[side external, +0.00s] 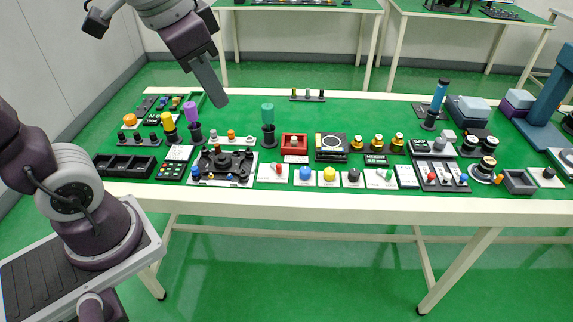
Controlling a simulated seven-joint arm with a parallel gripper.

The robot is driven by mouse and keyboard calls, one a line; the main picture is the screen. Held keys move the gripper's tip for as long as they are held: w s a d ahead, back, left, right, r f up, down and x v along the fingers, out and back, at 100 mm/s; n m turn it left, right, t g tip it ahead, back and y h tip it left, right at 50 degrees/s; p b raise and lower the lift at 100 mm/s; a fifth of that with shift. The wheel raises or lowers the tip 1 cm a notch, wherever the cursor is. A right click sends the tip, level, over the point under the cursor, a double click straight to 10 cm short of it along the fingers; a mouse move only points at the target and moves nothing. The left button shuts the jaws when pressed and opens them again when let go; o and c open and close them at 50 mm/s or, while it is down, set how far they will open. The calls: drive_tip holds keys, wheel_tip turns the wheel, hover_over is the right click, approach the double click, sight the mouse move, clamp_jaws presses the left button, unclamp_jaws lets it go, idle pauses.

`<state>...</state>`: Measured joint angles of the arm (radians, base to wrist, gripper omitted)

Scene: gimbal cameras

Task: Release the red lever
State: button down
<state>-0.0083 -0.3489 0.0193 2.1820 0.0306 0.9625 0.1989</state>
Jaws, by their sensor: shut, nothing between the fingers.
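A small red lever (279,168) sits on a white plate near the front edge of the table, left of the middle; its exact tilt is too small to tell. Another red-topped control (431,176) stands on a dark panel with a white and a blue one, further right. My gripper (217,100) hangs above the back left part of the table, its fingers together and empty, pointing down and slightly right. It is apart from both red controls, up and to the left of them.
The green table (330,110) is crowded with controls along its front. A blue handle (440,92) stands further right. The back middle of the table is mostly clear.

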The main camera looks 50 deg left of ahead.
drive_tip(key=w+a+f+m+g, duration=0.2)
drive_tip(key=w+f, duration=0.2)
drive_tip(key=w, duration=0.5)
drive_tip(key=w+a+f+m+g, duration=0.15)
drive_tip(key=w+f, duration=0.25)
drive_tip(key=w, duration=0.4)
drive_tip(key=w+a+f+m+g+y, duration=0.1)
drive_tip(key=w+f, duration=0.3)
drive_tip(key=f, duration=0.4)
drive_tip(key=w+a+f+m+g, duration=0.1)
drive_tip(key=w+a+f+m, duration=0.1)
drive_tip(key=f, duration=0.7)
drive_tip(key=shift+w+a+m+y, duration=0.25)
drive_tip(key=shift+w+m+y, duration=0.25)
drive_tip(key=shift+w, duration=0.4)
drive_tip(key=x, duration=1)
drive_tip(key=shift+s+d, duration=0.15)
